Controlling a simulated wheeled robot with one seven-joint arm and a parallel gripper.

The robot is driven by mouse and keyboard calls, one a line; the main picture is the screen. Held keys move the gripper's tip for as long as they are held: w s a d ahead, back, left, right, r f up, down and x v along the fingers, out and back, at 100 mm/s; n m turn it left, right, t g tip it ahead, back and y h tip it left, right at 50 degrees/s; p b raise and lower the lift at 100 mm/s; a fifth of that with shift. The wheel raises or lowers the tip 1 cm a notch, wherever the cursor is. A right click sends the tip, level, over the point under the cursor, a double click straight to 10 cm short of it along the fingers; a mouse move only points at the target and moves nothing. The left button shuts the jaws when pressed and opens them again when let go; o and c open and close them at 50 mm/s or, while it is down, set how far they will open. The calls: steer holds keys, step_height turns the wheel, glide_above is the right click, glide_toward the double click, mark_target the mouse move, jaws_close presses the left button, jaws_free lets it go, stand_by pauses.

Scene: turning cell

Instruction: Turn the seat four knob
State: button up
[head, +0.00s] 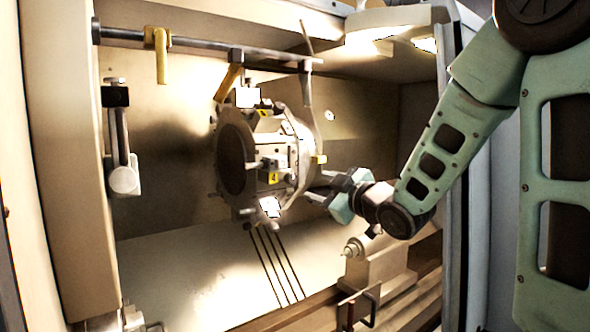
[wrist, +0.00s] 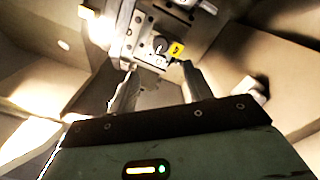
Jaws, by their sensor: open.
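The turret (head: 285,150) is a round metal drum with tool seats around its rim, several of them bearing yellow number tags. One yellow tag (head: 272,177) is on the side toward the head camera; its number is too small to read. In the wrist view a yellow tag (wrist: 176,50) sits beside a small knob (wrist: 158,46) on a metal block. I cannot tell which seat is four. My gripper (wrist: 159,72) is open and empty, its fingers pointing at that block.
A horizontal bar (head: 200,46) with a yellow hanging lever (head: 161,55) crosses above the turret. A tailstock (head: 372,265) stands below my wrist. The cell's door frame (head: 455,170) is close to my arm. The floor left of the turret is clear.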

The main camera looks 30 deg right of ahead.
mark_target(293, 179)
steer(key=w+p, duration=0.2)
steer(key=w, duration=0.3)
steer(key=w+p, duration=0.2)
steer(key=w, duration=0.3)
steer(key=shift+w+a, duration=0.2)
steer(key=shift+w, duration=0.1)
steer(key=shift+f, duration=0.1)
steer(key=c, duration=1)
